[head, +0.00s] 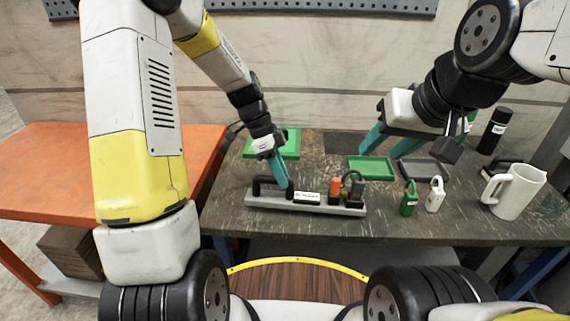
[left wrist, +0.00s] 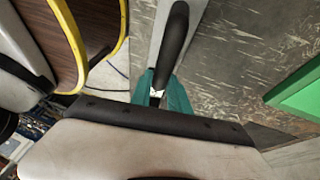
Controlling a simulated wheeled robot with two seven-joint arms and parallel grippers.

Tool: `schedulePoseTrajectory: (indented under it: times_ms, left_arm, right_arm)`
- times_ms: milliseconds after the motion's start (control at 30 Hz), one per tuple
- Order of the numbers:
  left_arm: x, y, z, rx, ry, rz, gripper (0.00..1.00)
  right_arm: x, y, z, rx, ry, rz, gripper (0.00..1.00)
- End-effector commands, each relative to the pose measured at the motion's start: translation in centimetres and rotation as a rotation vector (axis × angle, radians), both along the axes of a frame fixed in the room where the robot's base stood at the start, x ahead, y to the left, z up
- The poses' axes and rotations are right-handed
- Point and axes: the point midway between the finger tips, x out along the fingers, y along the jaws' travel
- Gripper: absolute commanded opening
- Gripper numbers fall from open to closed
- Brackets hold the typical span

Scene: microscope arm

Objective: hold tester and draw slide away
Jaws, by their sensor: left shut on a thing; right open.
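The tester is a long grey bar (head: 317,206) on the dark workbench, with a black handle (head: 257,184) at its left, a white label and, at its right, an orange block (head: 335,188) and a dark block with a curved loop (head: 354,187). I cannot tell which part is the slide. My left gripper (head: 283,183) is shut on the black handle, which also shows in the left wrist view (left wrist: 173,45) running between the teal fingers (left wrist: 160,95). My right gripper (head: 388,147) is open and empty above the bench, behind and right of the tester.
A green tray (head: 371,168) and a dark tray (head: 425,170) lie under my right gripper. Green (head: 409,200) and white (head: 435,195) padlocks stand right of the tester. A white jug (head: 517,191) and black bottle (head: 494,131) are farther right. A green tray (head: 291,144) lies behind my left gripper.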

Motion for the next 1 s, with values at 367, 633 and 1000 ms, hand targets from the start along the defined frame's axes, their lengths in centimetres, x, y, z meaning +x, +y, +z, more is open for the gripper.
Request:
schedulePoseTrajectory:
  times_ms: [367,633,1000]
  left_arm:
    - [1.9,0.1,-0.3,-0.002,-0.001,0.000,0.00]
    - [3.3,0.2,-0.6,-0.002,-0.002,0.000,0.00]
    - [4.4,0.3,-0.8,-0.002,-0.001,0.001,0.00]
  right_arm:
    - [0.0,0.0,0.0,0.000,0.000,0.000,0.45]
    - [0.0,0.0,0.0,0.000,0.000,0.000,0.45]
    - [0.0,0.0,0.0,0.000,0.000,0.000,0.45]
